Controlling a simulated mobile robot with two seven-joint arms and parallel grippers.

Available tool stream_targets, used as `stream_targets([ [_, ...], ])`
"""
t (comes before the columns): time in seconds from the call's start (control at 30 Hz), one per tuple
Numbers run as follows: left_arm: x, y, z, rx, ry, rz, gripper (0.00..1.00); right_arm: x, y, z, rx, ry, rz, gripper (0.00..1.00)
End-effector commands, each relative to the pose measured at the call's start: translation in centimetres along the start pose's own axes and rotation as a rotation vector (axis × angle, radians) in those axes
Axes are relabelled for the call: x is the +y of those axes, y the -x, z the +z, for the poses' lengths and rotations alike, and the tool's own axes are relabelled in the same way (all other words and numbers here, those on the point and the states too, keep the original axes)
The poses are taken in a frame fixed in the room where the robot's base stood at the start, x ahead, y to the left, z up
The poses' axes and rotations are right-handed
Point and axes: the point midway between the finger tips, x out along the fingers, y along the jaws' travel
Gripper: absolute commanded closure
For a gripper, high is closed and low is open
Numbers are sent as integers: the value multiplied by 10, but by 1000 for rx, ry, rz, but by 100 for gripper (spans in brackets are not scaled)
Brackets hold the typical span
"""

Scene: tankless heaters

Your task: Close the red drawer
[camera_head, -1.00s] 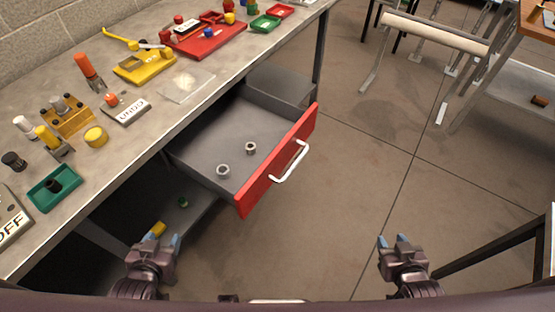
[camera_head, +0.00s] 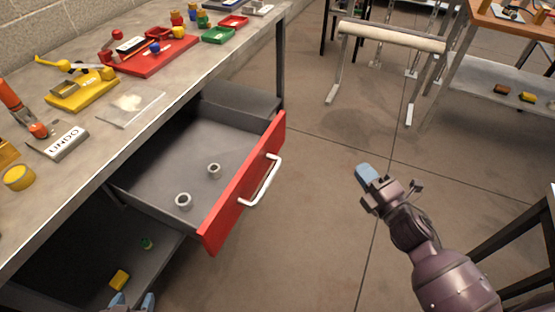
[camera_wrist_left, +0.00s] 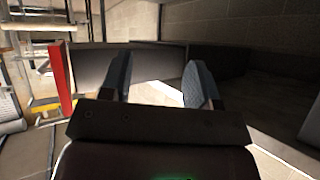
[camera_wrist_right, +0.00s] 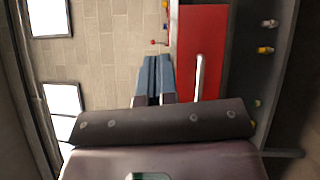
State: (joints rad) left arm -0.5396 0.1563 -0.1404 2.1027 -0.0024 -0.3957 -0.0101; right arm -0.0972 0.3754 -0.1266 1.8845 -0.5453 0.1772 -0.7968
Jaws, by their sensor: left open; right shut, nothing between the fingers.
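The red drawer (camera_head: 245,190) is pulled well out from under the workbench, with a white handle (camera_head: 261,181) on its front. Two small grey rings lie on its grey floor. My right gripper (camera_head: 366,174) is shut and empty, in the air to the right of the drawer front and apart from it. The right wrist view shows its closed fingers (camera_wrist_right: 156,78) left of the red front (camera_wrist_right: 199,50) and handle.
The workbench (camera_head: 190,62) holds a red tray, a yellow block, an orange-handled tool and several small parts. A lower shelf (camera_head: 75,262) holds a yellow piece. A padded stand (camera_head: 390,37) is at the back right. The floor right of the drawer is open.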

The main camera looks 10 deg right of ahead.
Motion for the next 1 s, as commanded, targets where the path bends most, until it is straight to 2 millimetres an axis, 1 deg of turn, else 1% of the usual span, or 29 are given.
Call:
stream_targets([
  [0.03,3,-8,28,-41,-6,6,44,-23,-12,-4,65,142,18,100],
  [0.1,4,-13,45,-69,-12,10,44,-33,-29,-8,151,354,73,100],
  [0.17,5,-18,58,-92,-17,14,44,-43,-42,-13,224,532,124,100],
  [0.2,6,-21,67,-106,-19,16,44,-51,-50,-16,273,647,160,100],
  [0.3,10,-27,85,-136,-22,23,44,-71,-67,-23,383,909,250,100],
  [0.37,12,-30,93,-150,-24,27,44,-82,-74,-27,440,1043,303,100],
  [0.4,13,-32,96,-156,-25,30,44,-89,-79,-29,472,1118,335,100],
  [0.5,15,-36,100,-162,-26,36,44,-99,-86,-31,531,1261,400,100],
  [0.6,16,-37,100,-162,-27,38,44,-102,-91,-32,560,1340,441,100],
  [0.77,16,-36,95,-152,-28,38,44,-99,-100,-37,566,1372,461,100],
  [0.87,16,-36,95,-152,-28,38,44,-98,-109,-44,564,1370,461,100],
  [1.0,16,-36,97,-155,-29,38,44,-99,-128,-58,563,1369,460,100],
])
